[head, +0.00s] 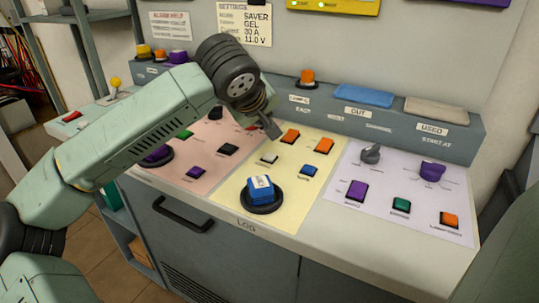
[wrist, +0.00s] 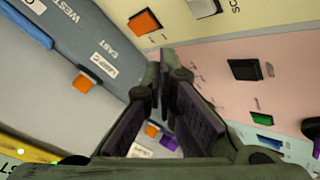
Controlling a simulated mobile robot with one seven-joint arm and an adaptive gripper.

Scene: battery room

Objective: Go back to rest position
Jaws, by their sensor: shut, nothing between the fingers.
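My gripper (head: 272,129) hangs over the back of the control panel in the head view, near the border of the pink and yellow sections. In the wrist view my gripper (wrist: 163,72) shows its two dark fingers meeting at the tips, with nothing held between them. The fingers appear above the panel surface; I cannot tell how far. My arm reaches in from the left of the head view, bent over the pink section (head: 213,136), and hides part of it.
The yellow section (head: 285,213) holds a large blue button (head: 260,189) and smaller buttons. The white section (head: 392,219) has knobs and buttons. A raised ledge behind carries an orange button (head: 307,77), a blue pad (head: 363,96) and a grey pad (head: 435,110). A shelf rack stands at left.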

